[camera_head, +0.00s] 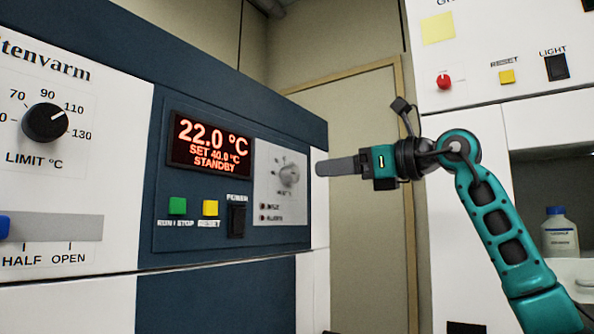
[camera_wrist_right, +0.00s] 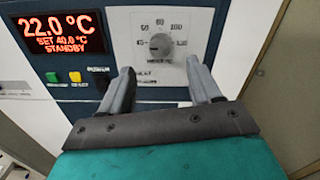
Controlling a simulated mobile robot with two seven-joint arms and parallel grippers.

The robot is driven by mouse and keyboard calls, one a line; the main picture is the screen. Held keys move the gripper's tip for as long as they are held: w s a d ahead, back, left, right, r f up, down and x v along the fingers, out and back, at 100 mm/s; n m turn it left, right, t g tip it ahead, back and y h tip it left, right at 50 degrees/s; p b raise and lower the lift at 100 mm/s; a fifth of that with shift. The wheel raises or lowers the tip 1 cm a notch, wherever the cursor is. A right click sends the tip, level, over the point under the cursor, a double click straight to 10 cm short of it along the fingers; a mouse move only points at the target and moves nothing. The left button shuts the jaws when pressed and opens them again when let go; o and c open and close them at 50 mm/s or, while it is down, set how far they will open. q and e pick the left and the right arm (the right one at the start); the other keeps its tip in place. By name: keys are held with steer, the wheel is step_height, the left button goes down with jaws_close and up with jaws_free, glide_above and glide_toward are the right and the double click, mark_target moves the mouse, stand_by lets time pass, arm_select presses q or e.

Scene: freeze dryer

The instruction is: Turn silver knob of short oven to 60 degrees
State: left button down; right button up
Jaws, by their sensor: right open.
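The silver knob (camera_head: 289,175) sits on a light dial plate at the right of the oven's dark blue control panel. In the right wrist view the silver knob (camera_wrist_right: 160,44) shows ahead, between and beyond my fingertips, with numbers around it. The display (camera_head: 211,145) reads 22.0 °C, SET 40.0 °C, STANDBY. My right gripper (camera_head: 322,168) is just right of the dial plate, pointing at it. In the right wrist view my right gripper (camera_wrist_right: 160,78) has its fingers apart with nothing between them. The knob is not touched. My left gripper is out of view.
A green button (camera_head: 177,205), a yellow button (camera_head: 210,207) and a black power switch (camera_head: 237,220) lie below the display. A black knob (camera_head: 45,122) is on the white panel at left.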

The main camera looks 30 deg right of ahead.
mark_target(296, 172)
steer(key=p+x, duration=0.1)
steer(key=x, duration=0.8)
steer(key=shift+c, duration=0.4)
steer(key=c, duration=1)
steer(key=shift+o, duration=0.2)
